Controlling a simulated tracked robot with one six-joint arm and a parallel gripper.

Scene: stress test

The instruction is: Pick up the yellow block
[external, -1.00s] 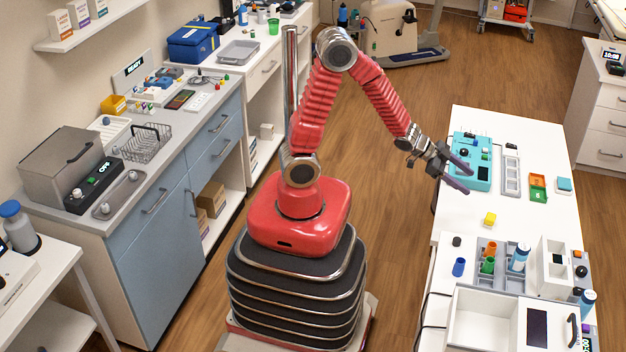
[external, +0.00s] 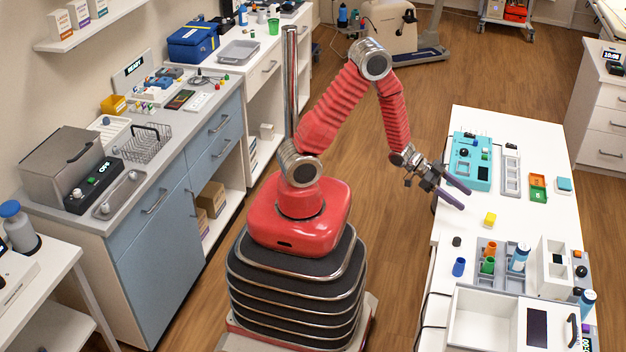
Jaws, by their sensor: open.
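The yellow block (external: 489,219) sits on the white table (external: 465,225) at the right, in an open patch. My gripper (external: 459,194) is open and empty, with its two dark fingers pointing right toward the table. The fingertips are up and left of the block in the picture and apart from it. The exact height of the fingers above the table is hard to tell.
A teal device (external: 471,165) stands just behind the fingers. Orange and green bins (external: 538,187) lie farther right. A blue cylinder (external: 459,267), a black one (external: 457,241) and a grey rack (external: 483,250) with bottles stand in front of the block.

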